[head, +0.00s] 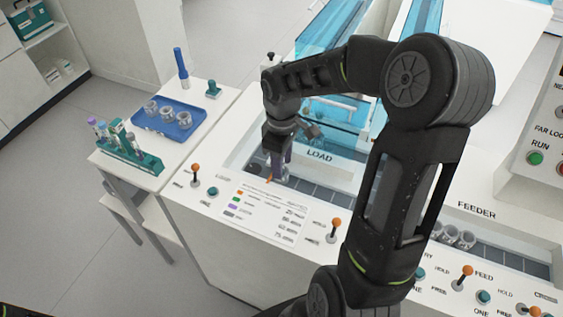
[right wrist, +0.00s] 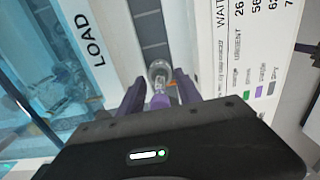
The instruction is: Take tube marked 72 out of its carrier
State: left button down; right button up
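My right gripper (head: 277,160) points down over the track at the LOAD sign. In the right wrist view its two purple fingers (right wrist: 160,84) stand on either side of a tube with a purple cap (right wrist: 159,101), with a gap to each side. The gripper looks open. The tube stands in a clear round carrier (right wrist: 159,70) on the dark track. No number on the tube can be read. In the head view the gripper mostly hides the tube and carrier. My left gripper is not in view.
A blue tray (head: 169,118) with several empty clear carriers and a green rack (head: 130,154) with tubes stand on the white side table. A white panel (head: 264,216) with orange-knobbed levers lies in front of the track. Blue clear covers (head: 340,119) stand behind it.

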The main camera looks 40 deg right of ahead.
grip_shut()
dwell(0.3)
notch_tip(320, 180, up, 10)
jog(key=shift+r+p, duration=0.1)
jog(key=shift+p, duration=0.2)
dwell(0.7)
